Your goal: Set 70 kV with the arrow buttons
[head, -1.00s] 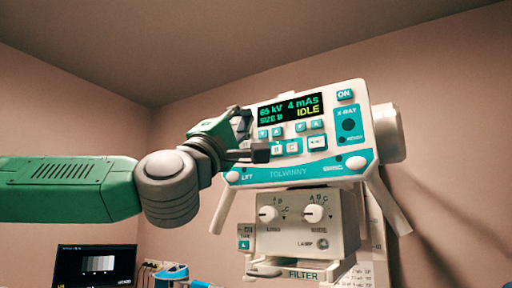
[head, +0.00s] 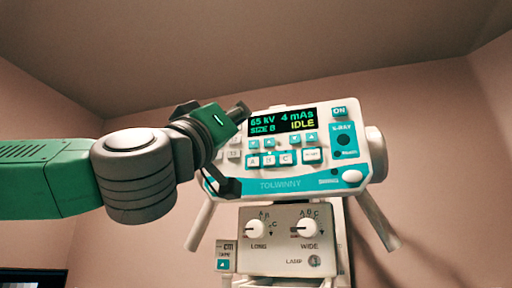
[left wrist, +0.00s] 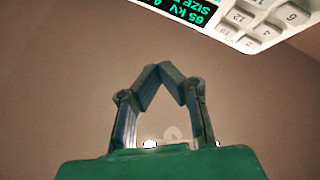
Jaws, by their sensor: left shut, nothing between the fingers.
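The control panel (head: 345,113) is white and teal. Its display (head: 283,121) reads 65 kV, 4 mAs and IDLE. A pair of small teal arrow buttons (head: 260,144) sits below the kV reading, and another pair (head: 303,139) sits below the mAs reading. My left gripper (head: 231,184) is in front of the panel's left side and hides part of its keys. In the left wrist view its fingertips (left wrist: 160,70) meet, with nothing between them. There the panel's corner (left wrist: 232,32) shows upside down at the upper right, apart from the fingers. My right gripper is out of view.
Below the panel is a grey box with LONG (head: 256,229) and WIDE (head: 307,228) knobs. Support legs flank it. A dark monitor (head: 30,279) is cut off at the lower left. Bare wall lies around the panel.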

